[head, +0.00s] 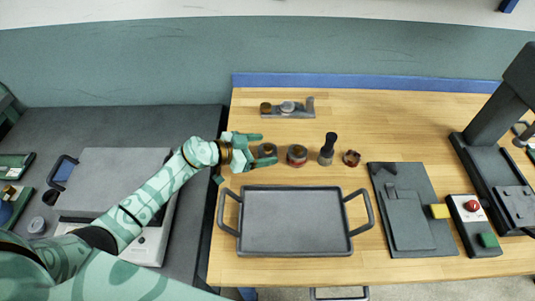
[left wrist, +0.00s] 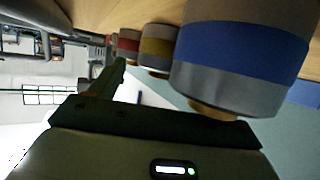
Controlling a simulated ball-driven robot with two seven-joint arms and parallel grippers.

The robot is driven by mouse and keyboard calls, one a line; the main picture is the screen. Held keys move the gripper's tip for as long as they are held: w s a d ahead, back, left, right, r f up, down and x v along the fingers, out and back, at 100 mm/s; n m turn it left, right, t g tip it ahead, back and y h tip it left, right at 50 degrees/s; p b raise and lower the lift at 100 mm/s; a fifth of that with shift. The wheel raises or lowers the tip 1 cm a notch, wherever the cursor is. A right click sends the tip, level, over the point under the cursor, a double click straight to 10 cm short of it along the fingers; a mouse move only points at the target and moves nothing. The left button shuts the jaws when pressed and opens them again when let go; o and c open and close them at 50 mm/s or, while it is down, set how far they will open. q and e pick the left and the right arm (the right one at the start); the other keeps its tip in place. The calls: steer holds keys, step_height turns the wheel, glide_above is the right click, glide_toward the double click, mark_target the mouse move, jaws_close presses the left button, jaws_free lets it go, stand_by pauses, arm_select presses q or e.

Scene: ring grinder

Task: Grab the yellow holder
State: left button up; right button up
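The yellow holder, a short grey cylinder with a yellow band, shows in the left wrist view (left wrist: 157,46) between two similar cylinders. My right gripper is not in view.
A blue-banded cylinder (left wrist: 240,55) is very close to the left wrist camera. A grey tray (head: 293,251) lies in front.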

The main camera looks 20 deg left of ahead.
arm_select(q)
steer(key=c, duration=1.4)
steer(key=shift+r, duration=0.15)
